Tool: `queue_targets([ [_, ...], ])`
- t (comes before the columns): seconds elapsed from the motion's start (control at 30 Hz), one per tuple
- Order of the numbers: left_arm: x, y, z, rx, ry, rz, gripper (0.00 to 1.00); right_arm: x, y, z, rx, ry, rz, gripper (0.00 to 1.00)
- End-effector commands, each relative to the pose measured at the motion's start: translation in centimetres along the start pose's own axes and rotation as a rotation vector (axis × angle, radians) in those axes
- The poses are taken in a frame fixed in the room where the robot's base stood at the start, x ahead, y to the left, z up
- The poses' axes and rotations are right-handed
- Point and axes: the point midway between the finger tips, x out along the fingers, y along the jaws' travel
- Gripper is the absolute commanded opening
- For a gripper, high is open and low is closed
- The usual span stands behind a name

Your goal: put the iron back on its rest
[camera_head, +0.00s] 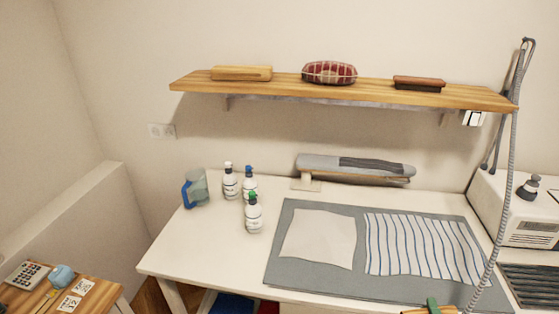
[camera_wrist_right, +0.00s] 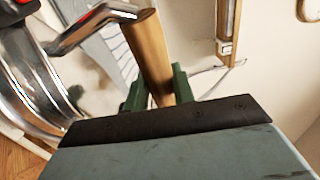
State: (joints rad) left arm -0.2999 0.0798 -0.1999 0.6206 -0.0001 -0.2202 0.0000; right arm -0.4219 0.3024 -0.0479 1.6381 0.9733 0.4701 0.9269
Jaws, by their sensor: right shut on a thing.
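My right gripper (camera_wrist_right: 152,92) has its green fingers shut around the wooden handle (camera_wrist_right: 150,55) of the iron. The chrome body of the iron (camera_wrist_right: 32,65) shows at the left of the right wrist view. In the head view, the right gripper (camera_head: 433,306) and a bit of the wooden handle show at the bottom edge, in front of the grey mat; the rest of the iron is out of frame. A dark slatted plate (camera_head: 535,287), which looks like the iron's rest, lies at the right edge in front of the white boiler (camera_head: 520,212). My left gripper is not in view.
A grey mat (camera_head: 275,262) with a plain cloth (camera_head: 318,238) and a striped cloth (camera_head: 422,247) covers the table's right part. A grey hose (camera_head: 507,160) hangs beside the boiler. Bottles (camera_head: 253,213) and a jug (camera_head: 196,188) stand left. The front left tabletop is clear.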

Motion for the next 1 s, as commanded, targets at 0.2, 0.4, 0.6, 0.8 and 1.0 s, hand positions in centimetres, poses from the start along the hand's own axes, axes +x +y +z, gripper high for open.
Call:
queue_targets([
  [0.2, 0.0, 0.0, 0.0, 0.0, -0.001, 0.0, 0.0, 1.6, -2.2, -3.0, -0.003, -0.044, -0.018, 0.0],
  [0.4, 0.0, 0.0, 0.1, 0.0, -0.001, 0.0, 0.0, 2.3, -3.2, -4.6, -0.002, -0.07, -0.017, 0.0],
  [0.6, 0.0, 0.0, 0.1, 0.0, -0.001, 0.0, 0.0, 2.8, -4.0, -5.5, -0.002, -0.088, -0.017, 0.0],
  [0.8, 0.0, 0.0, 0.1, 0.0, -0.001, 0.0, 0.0, 3.0, -4.4, -6.0, 0.0, -0.097, -0.017, 0.0],
  [1.0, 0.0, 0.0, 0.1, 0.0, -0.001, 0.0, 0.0, 3.4, -4.9, -5.9, 0.0, -0.115, -0.019, 0.0],
])
